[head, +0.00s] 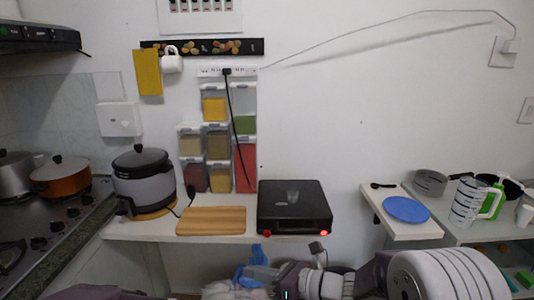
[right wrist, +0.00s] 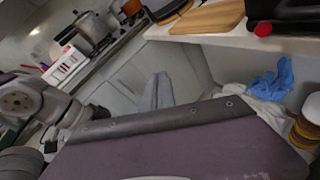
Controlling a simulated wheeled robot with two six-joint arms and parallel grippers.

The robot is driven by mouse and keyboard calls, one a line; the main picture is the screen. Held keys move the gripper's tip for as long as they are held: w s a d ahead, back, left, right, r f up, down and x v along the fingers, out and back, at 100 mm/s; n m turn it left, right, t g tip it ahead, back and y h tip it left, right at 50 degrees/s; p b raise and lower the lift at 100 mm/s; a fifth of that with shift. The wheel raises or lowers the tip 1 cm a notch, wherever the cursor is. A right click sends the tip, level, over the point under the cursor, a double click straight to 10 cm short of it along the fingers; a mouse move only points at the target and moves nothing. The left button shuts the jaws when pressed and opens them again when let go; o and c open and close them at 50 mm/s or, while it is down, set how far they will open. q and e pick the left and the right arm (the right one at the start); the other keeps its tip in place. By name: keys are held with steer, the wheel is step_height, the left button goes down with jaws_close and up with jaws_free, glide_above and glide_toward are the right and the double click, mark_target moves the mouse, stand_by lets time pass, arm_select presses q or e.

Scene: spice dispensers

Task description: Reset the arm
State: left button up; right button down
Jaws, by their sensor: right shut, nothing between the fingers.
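My right gripper (head: 262,273) shows in the head view at the bottom middle, below the front edge of the counter. It is shut and empty, apart from the things on the counter. In the right wrist view its pale fingers (right wrist: 160,92) point away from the camera with nothing in them. My left gripper cannot be made out in either view; part of an arm of mine shows at the left of the right wrist view. The spice dispensers (head: 218,144) hang on the wall in stacked columns, with yellow, green, brown and red contents.
A black cooker (head: 295,210) and a wooden board (head: 211,221) stand on the counter, right of a rice cooker (head: 145,181). A blue glove (right wrist: 271,80) lies below the counter, close to my right gripper. A blue plate (head: 406,209) lies on the right-hand shelf.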

steer(key=s+d+f+n+g+h, duration=0.3)
steer(key=s+f+n, duration=0.2)
steer(key=s+n, duration=0.15)
steer(key=s+d+f+n+g+h, duration=0.35)
steer(key=s+n, duration=0.25)
steer(key=s, duration=0.2)
steer(key=s+d+f+n+h, duration=0.1)
steer(key=d+f+n+h, duration=0.2)
steer(key=d+n, duration=0.4)
steer(key=d+f+n+h, duration=0.3)
steer(key=d+n+h, duration=0.1)
steer(key=d+n, duration=0.35)
step_height(320, 180, up, 15)
steer(key=p, duration=1.5)
steer(key=shift+r+t, duration=0.2)
steer(key=shift+t, duration=0.15)
